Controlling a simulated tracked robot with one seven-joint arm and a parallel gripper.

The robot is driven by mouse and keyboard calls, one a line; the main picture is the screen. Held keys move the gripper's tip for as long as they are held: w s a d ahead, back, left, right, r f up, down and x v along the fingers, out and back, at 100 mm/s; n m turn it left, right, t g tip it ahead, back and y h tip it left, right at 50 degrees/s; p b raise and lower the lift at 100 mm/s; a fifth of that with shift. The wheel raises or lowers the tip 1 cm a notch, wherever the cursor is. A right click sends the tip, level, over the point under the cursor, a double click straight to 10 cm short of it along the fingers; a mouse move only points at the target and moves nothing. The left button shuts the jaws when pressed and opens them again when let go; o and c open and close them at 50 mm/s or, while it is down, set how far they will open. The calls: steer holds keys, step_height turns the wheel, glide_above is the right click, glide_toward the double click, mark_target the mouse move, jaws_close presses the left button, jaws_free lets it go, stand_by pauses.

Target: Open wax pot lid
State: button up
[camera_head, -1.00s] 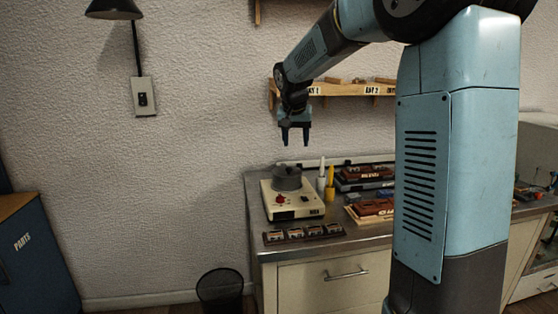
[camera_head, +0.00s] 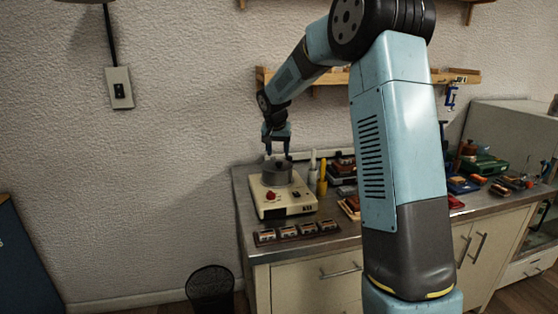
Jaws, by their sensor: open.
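The wax pot (camera_head: 280,197) is a cream heater box with a red knob and a dark round pot on top, at the left end of the metal bench. Its grey lid (camera_head: 277,168) sits on the pot and looks closed, with a small dark handle in the middle. My gripper (camera_head: 277,153) points down just above the lid, with its two fingers apart near the handle. At this size I cannot tell whether the fingers touch the handle.
A row of small blocks (camera_head: 297,232) lies in front of the pot. A white bottle (camera_head: 312,170) and a yellow one (camera_head: 322,182) stand close on its right. A wooden shelf (camera_head: 330,76) hangs behind. A black bin (camera_head: 211,288) stands on the floor.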

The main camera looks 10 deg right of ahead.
mark_target(279, 163)
steer(key=shift+x, duration=2.6)
jaws_close()
